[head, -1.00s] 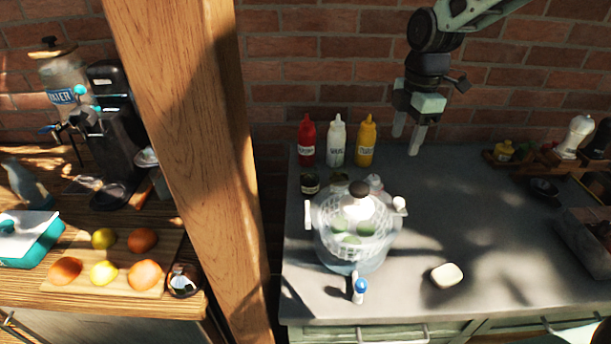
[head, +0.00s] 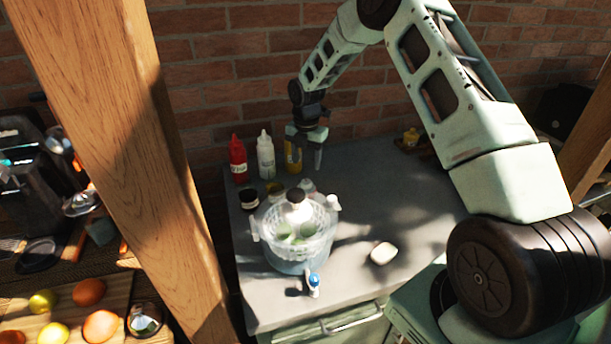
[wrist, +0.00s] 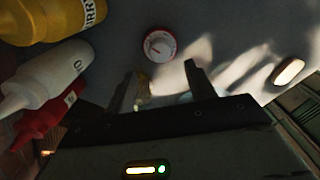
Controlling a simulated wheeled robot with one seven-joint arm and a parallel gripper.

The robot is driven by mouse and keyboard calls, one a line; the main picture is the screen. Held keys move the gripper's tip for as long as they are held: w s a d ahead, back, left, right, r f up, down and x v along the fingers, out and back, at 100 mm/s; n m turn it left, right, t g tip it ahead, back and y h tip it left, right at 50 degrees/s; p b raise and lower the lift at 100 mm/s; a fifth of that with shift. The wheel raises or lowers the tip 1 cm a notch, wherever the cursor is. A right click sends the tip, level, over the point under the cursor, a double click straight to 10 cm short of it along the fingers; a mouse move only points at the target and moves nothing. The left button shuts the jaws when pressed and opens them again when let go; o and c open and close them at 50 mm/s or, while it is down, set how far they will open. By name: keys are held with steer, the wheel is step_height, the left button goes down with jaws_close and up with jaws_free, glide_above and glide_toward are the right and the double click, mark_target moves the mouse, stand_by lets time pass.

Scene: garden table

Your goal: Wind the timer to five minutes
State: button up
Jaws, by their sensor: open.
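The timer (wrist: 159,44) is a small round dial with a white face and a red rim. It sits on the grey counter in the wrist view, just beyond my fingertips and apart from them. Its marks are too small to read. I cannot clearly pick it out in the head view. My gripper (head: 305,157) is open and points down above the counter, in front of the yellow bottle. In the wrist view, the fingers of my gripper (wrist: 160,78) are spread with nothing gripped.
Red (head: 238,160), white (head: 265,157) and yellow (head: 293,158) bottles stand by the wall, close to my gripper. A clear dispenser (head: 292,250) with green pieces stands in front. A pale, soap-like block (head: 382,253) lies right of it. The counter's right side (head: 400,190) looks clear.

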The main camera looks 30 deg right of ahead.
mark_target(306, 181)
step_height(306, 181, down, 8)
steer(key=shift+p, duration=1.05)
steer(key=c, duration=1)
